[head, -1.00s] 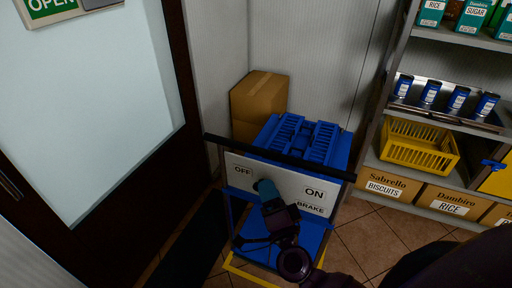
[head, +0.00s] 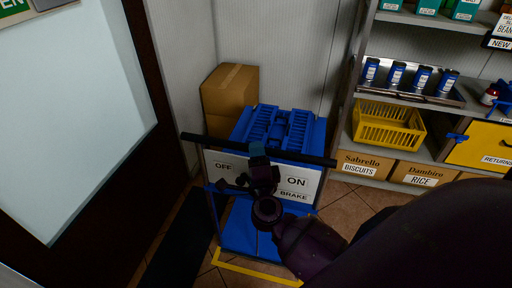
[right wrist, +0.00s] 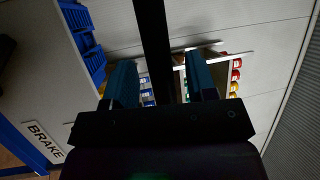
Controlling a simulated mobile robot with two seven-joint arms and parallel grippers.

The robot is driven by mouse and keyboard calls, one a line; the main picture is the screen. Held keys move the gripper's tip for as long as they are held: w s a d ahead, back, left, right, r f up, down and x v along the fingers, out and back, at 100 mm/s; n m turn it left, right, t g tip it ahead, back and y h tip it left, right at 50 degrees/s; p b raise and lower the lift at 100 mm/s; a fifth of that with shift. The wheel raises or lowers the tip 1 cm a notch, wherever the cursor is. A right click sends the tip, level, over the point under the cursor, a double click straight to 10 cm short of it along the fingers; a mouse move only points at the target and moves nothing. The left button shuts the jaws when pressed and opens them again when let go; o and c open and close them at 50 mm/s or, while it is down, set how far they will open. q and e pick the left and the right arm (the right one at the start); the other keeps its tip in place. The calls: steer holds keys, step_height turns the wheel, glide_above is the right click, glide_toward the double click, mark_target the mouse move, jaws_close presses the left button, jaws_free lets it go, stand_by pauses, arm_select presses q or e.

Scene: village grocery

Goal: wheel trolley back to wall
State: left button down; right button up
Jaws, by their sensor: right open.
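The blue trolley (head: 238,232) stands near the wall, with a black handle bar (head: 315,160) across its near side. Below the bar is a white panel (head: 312,178) marked OFF, ON and BRAKE; my right arm hides part of it. Blue crates (head: 283,128) sit on the trolley. My right gripper (head: 257,150) is open at the middle of the bar. In the right wrist view, the handle bar (right wrist: 152,30) passes between the two teal fingers of my right gripper (right wrist: 162,82); I cannot tell whether they touch it. My left gripper is not in view.
Cardboard boxes (head: 229,90) stand in the corner behind the trolley, against the pale wall (head: 295,50). Shelves with a yellow basket (head: 388,126) and cartons are on the right. A door (head: 75,120) is on the left. A yellow floor line (head: 255,274) runs by the trolley's near edge.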

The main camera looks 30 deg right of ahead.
steer(key=shift+x, duration=1.2)
steer(key=shift+c, duration=0.2)
jaws_close()
